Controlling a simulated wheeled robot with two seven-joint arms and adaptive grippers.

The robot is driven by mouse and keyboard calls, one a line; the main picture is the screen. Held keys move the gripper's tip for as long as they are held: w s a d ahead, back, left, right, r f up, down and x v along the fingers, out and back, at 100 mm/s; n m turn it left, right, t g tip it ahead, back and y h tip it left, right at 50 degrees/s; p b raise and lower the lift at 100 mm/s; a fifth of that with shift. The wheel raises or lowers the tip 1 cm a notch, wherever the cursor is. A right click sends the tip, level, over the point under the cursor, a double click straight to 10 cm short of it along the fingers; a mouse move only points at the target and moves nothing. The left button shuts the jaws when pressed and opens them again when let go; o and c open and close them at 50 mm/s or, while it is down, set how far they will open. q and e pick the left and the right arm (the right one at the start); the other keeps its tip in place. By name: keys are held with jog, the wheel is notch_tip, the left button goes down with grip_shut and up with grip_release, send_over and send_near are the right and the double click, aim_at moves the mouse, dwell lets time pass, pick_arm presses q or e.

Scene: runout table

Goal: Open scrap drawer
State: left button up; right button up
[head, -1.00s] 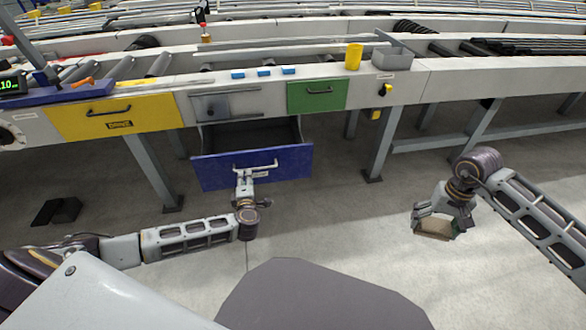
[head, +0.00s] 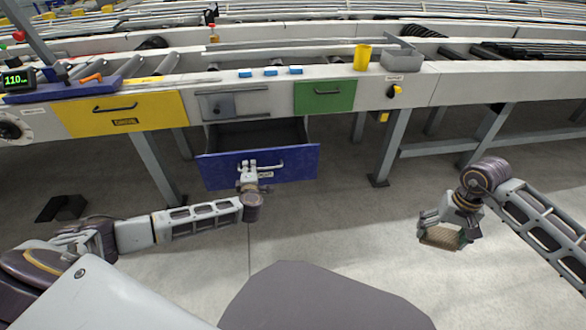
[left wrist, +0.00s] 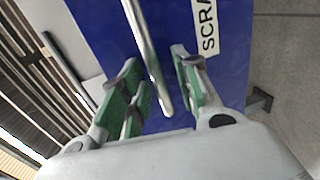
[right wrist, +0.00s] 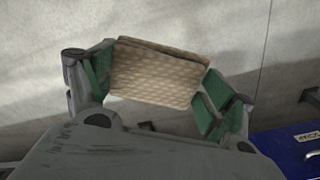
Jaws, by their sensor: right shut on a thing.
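The blue scrap drawer (head: 220,172) stands pulled out below the table, with its dark inside showing behind the front. Its label is partly visible in the left wrist view (left wrist: 205,25). My left gripper (head: 248,170) is at the left part of the drawer's metal handle (head: 268,167). In the left wrist view the handle bar (left wrist: 148,50) runs between the parted fingers, with gaps on both sides. My right gripper (head: 443,230) is shut on a tan patterned block (right wrist: 160,75), held above the floor well right of the drawer.
Table legs (head: 388,150) stand beside the drawer. A dark object (head: 62,208) lies on the floor at left. Floor between my arms is clear.

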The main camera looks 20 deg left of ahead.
pick_arm(q)
grip_shut()
pick_arm(e)
jog(key=shift+r, duration=0.15)
dwell(0.4)
jog(key=shift+a+r+p, duration=0.2)
jog(key=shift+r+p, duration=1.7)
jog(key=shift+p, duration=0.1)
jog(key=shift+r+p, duration=1.05)
jog(key=shift+r, duration=0.05)
pick_arm(q)
jog(key=f+p+v, duration=0.1)
jog(key=p+v, duration=0.7)
jog(key=p, duration=0.2)
jog(key=shift+d+f, duration=0.15)
jog(key=shift+d, duration=0.35)
pick_arm(e)
notch_tip(320, 180, up, 10)
jog(key=shift+d+r, duration=0.2)
jog(key=shift+r, duration=0.05)
pick_arm(q)
jog(key=shift+s, duration=0.1)
